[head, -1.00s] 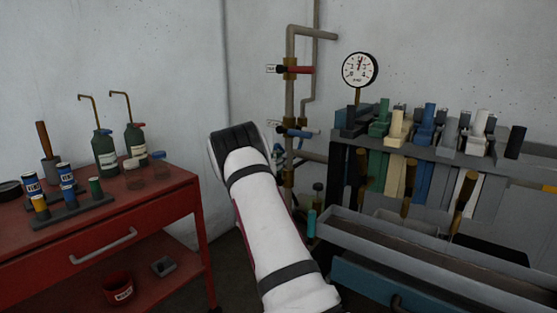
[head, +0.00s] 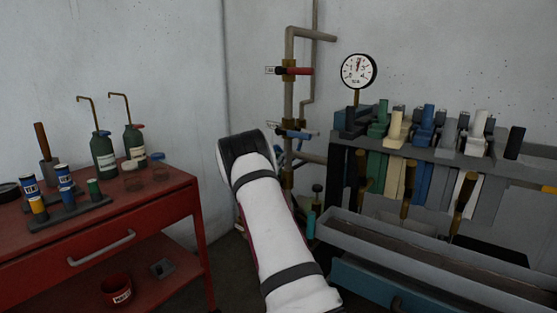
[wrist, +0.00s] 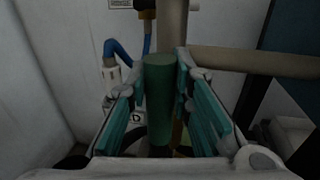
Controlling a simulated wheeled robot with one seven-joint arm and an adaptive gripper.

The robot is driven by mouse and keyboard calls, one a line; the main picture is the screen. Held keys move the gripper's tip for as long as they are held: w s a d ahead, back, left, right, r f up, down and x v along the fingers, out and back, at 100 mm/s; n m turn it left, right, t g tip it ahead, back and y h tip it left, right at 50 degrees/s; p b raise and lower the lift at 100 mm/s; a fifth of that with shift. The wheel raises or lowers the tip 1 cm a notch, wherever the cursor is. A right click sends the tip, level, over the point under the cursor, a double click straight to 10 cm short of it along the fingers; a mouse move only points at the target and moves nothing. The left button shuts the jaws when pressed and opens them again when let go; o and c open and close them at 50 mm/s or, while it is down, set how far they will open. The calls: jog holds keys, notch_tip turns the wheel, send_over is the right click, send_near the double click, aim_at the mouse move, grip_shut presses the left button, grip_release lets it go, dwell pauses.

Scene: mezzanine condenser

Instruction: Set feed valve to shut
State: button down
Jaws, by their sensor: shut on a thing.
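In the wrist view, a dark green round handle (wrist: 159,100) stands between the teal pads of my gripper (wrist: 154,92), which is shut on it. The handle's end faces the camera, beside a vertical pipe (wrist: 172,25). I cannot read which valve it belongs to, and its angle to the pipe is unclear. In the head view, my arm hides the gripper and this handle. A red-handled valve (head: 298,71) sits high on the pipe, its handle pointing right. A blue-handled valve (head: 299,133) sits lower, also pointing right. Their tags are too small to read.
A round gauge (head: 358,71) stands right of the pipe. A rack (head: 470,157) with coloured clamps and a grey trough (head: 400,245) fill the right side. A red cart (head: 150,218) with bottles and jars stands left. Blue hose (wrist: 120,52) runs near the gripper.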

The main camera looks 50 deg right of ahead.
jog(key=shift+s+f+m+b, duration=0.15)
jog(key=shift+s+m+b, duration=0.3)
jog(key=shift+s+m, duration=0.5)
jog(key=s+f+m+g+h+b, duration=0.2)
jog(key=s+f+m+b, duration=0.7)
jog(key=m+b, duration=0.7)
notch_tip(320, 180, down, 2)
jog(key=shift+s+d+f+m+g+h+b, duration=0.15)
jog(key=shift+d+m+g+h+b, duration=0.25)
jog(key=shift+m+g, duration=0.65)
jog(key=shift+m+t, duration=0.25)
jog(key=shift+m, duration=0.05)
jog(key=c, duration=1.4)
grip_release()
jog(key=v, duration=1.2)
